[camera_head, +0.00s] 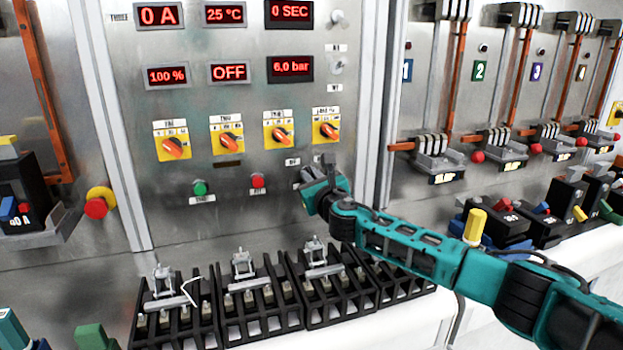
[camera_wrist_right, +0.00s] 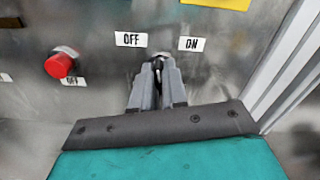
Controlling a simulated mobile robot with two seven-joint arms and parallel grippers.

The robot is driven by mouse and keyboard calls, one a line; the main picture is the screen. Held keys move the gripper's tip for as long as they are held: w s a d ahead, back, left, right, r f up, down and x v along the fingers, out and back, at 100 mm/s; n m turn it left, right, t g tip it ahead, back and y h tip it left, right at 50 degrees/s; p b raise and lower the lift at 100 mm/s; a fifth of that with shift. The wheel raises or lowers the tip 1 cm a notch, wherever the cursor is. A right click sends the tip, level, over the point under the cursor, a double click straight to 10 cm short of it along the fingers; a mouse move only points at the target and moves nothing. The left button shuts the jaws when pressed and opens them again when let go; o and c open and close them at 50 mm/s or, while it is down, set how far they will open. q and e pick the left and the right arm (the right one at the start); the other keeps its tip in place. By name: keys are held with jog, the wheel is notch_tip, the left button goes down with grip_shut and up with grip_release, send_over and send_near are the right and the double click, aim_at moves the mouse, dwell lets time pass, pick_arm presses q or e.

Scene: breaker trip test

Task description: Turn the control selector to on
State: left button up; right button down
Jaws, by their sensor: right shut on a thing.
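The control selector is a small dark knob (camera_wrist_right: 158,66) on the grey metal panel, between an OFF label (camera_wrist_right: 130,40) on its left and an ON label (camera_wrist_right: 191,44) on its right. My right gripper (camera_wrist_right: 156,80) is shut on the knob, and its fingers cover most of it. Which way the knob points is hard to tell. In the head view my right gripper (camera_head: 312,178) is at the panel, below the rightmost orange rotary switch, and hides the selector.
A red button (camera_wrist_right: 60,65) sits left of the selector; a green button (camera_head: 199,188) is farther left. Orange rotary switches (camera_head: 280,134) on yellow plates are above. Black terminal racks (camera_head: 262,318) stand below my right arm. A metal post (camera_head: 382,100) rises on the right.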

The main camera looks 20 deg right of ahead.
jog(key=m, duration=1.1)
jog(key=shift+d+f+m, duration=0.15)
jog(key=shift+m, duration=0.25)
dwell(0.3)
jog(key=c, duration=1.2)
grip_release()
jog(key=shift+o, duration=0.2)
jog(key=shift+s, duration=0.1)
jog(key=s, duration=1.2)
jog(key=shift+s+d, duration=0.25)
jog(key=shift+s, duration=0.1)
